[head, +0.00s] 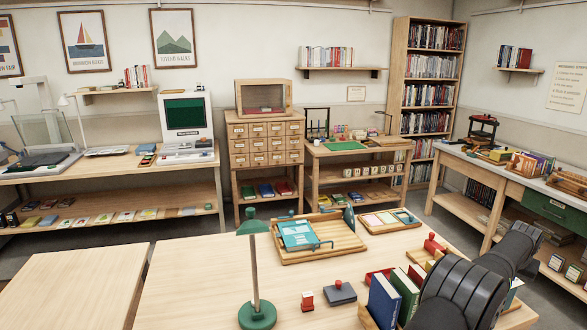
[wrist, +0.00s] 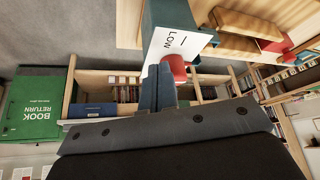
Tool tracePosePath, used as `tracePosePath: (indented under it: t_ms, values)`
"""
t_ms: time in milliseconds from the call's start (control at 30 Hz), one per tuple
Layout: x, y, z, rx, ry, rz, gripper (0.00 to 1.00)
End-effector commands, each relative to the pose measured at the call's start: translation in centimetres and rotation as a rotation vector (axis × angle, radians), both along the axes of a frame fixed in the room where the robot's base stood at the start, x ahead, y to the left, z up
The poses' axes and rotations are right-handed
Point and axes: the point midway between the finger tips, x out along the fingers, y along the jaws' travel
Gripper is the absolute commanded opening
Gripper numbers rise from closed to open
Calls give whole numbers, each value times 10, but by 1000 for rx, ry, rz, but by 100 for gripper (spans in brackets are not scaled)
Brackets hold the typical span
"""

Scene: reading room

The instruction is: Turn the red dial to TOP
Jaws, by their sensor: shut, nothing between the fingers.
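The red dial (wrist: 178,68) shows in the wrist view as a red knob in front of a white plate (wrist: 172,42). The plate is marked LOW beside a short black line and sits on a dark teal body (wrist: 165,14). My gripper (wrist: 158,76) is shut, its fingertips just left of the knob and partly over it. I cannot tell whether they touch it. The dial's pointer and any TOP mark are not visible. In the head view my dark arm covers this area, and I cannot make out the dial or my fingertips.
Books (head: 384,300) stand beside my arm on the table (head: 190,285). A green lamp (head: 256,270), a red-knobbed dark block (head: 340,292), a small red object (head: 307,300) and a wooden tray (head: 320,254) stand to the left. The table's left part is clear.

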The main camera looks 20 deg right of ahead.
Motion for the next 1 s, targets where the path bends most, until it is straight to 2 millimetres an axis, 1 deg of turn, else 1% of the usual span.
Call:
tracePosePath:
  t_ms: [1000]
  values:
    - [6,-3,1,-3,-1,1,0]
